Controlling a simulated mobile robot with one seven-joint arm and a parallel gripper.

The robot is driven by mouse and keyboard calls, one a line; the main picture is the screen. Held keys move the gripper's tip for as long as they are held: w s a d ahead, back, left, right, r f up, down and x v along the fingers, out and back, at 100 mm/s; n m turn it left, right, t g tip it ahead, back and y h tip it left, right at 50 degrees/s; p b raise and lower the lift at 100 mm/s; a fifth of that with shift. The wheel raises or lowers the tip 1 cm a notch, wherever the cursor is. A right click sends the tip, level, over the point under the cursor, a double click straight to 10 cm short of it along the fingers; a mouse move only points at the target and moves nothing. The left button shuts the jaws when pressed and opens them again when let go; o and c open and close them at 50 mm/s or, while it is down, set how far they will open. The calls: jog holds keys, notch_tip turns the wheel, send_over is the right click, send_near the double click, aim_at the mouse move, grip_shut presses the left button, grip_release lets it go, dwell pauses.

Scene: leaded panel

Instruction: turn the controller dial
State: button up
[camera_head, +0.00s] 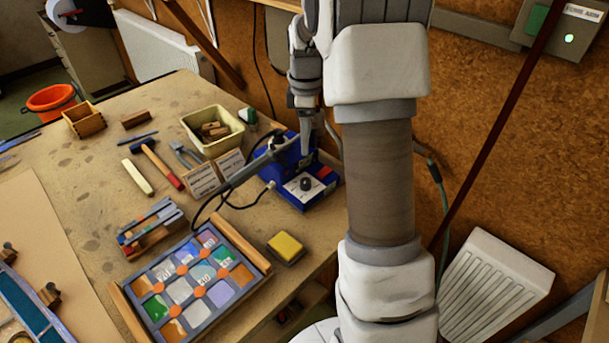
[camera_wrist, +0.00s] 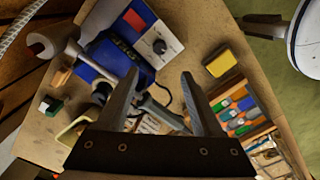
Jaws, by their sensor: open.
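The controller is a blue box (camera_head: 281,161) with a light front panel at the right back of the bench. Its dark round dial (camera_head: 306,183) sits on that panel beside a red patch. In the wrist view the dial (camera_wrist: 160,46) shows whole, with the controller's blue body (camera_wrist: 105,58) to its left. My gripper (camera_head: 304,132) points down above the back of the controller, apart from the dial in the picture. In the wrist view my gripper (camera_wrist: 159,78) is open and empty, and the dial appears just beyond the gap between its fingertips.
A soldering iron (camera_head: 247,172) with a cable lies close to the controller's left. A yellow sponge (camera_head: 285,247) and a tray of coloured glass (camera_head: 262,262) are in front. A cream bin (camera_head: 191,120) stands behind left. The cork wall (camera_head: 490,130) is close behind.

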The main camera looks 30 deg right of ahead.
aim_at(306, 180)
notch_tip(306, 180, down, 14)
jog(key=shift+f+p, duration=0.1)
jog(key=shift+p, duration=0.2)
grip_shut()
dwell(0.4)
